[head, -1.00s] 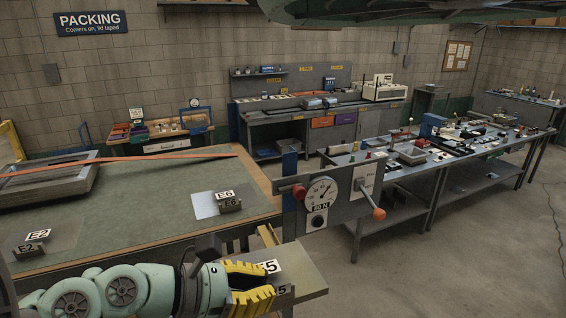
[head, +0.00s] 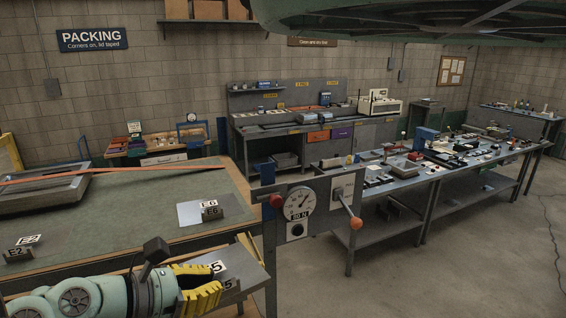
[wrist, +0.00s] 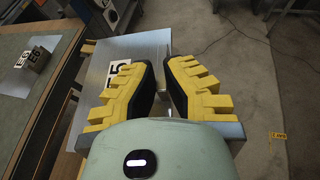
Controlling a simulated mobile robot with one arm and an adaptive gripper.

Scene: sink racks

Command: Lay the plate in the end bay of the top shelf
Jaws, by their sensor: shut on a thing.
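My gripper (head: 218,283) is at the bottom of the head view, its yellow ridged fingers closed on a grey metal plate (head: 252,275) with a black-and-white label ending in 5. In the wrist view, the plate (wrist: 150,45) extends ahead of and below the fingers (wrist: 161,75). A label reading E5 (wrist: 117,75) is partly covered by the left finger. The fingers hide the exact gripping point. The plate is out past the edge of a green-topped table (head: 130,235). I cannot make out which structure holds the end bay.
Another plate marked E6 (head: 190,214) and a block marked E2 (head: 18,254) are on the green table. A post-mounted dial gauge (head: 299,203) with red and orange knobs stands close beyond the plate. A cluttered workbench (head: 400,180) is at right.

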